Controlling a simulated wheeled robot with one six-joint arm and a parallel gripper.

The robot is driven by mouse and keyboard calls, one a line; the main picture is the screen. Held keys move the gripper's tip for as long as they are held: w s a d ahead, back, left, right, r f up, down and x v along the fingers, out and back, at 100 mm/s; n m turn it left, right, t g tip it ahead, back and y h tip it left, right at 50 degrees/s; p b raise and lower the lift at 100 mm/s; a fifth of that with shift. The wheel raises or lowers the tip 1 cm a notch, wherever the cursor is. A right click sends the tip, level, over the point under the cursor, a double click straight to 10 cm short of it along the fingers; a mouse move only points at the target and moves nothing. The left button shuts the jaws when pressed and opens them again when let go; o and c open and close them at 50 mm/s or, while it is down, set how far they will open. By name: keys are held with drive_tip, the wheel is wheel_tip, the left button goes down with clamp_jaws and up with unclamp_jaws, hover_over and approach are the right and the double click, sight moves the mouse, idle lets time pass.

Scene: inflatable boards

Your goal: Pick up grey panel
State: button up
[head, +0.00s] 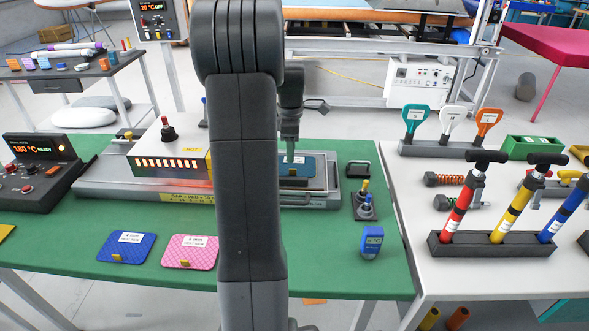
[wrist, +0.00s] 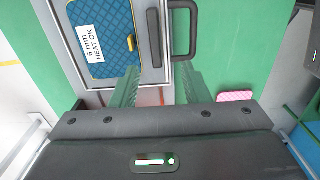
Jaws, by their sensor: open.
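I cannot make out a grey panel in either view; my arm hides the middle of the green table. A dark blue quilted panel with a white label and yellow tab (head: 297,166) lies in the grey press tray (head: 325,196). This panel fills the upper left of the wrist view (wrist: 108,30). My gripper (wrist: 158,82) is open and empty, with its green fingers over the tray's edge near the black handle; in the head view its tip (head: 290,152) is above the tray. A blue panel (head: 127,247) and a pink panel (head: 190,251) lie flat at the table's front.
The press head (head: 165,150) with a red-topped knob stands left of the tray. A control box (head: 38,165) is at the far left. A blue gauge (head: 371,242) and small toggles (head: 364,205) are on the right. The white table (head: 450,270) holds pumps and paddles.

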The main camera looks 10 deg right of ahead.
hover_over(292, 178)
drive_tip(key=f, duration=0.5)
drive_tip(key=shift+s+a+f, duration=0.2)
drive_tip(key=shift+s+f, duration=0.1)
drive_tip(key=shift+s, duration=0.05)
drive_tip(key=shift+w+d+f+p, duration=0.15)
drive_tip(key=shift+f+p, duration=0.3)
drive_tip(key=shift+f, duration=0.85)
drive_tip(key=shift+w+d+f+p, duration=0.15)
drive_tip(key=shift+f+p, duration=0.25)
drive_tip(key=shift+f, duration=0.85)
drive_tip(key=shift+a, duration=0.1)
clamp_jaws()
